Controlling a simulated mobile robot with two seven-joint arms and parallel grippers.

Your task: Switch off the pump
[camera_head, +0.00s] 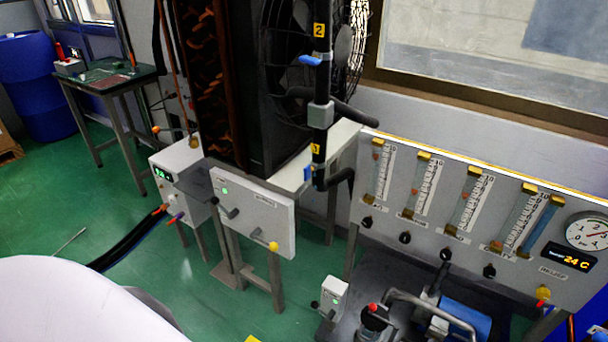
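A blue motor-like unit with a curved grey pipe, which looks like the pump (465,318), sits low at the bottom right under the flowmeter panel. A dark fitting with a red knob (374,310) is between the box and the pump. Neither of my grippers is in view; a white rounded part of mine fills the bottom left.
A flowmeter panel (400,215) with black knobs, a dial gauge and a 24 C display is at right. A white control panel (250,208) with a green light and lever stands at centre. Black valve piping (320,115) rises before a fan. Green floor is open at left.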

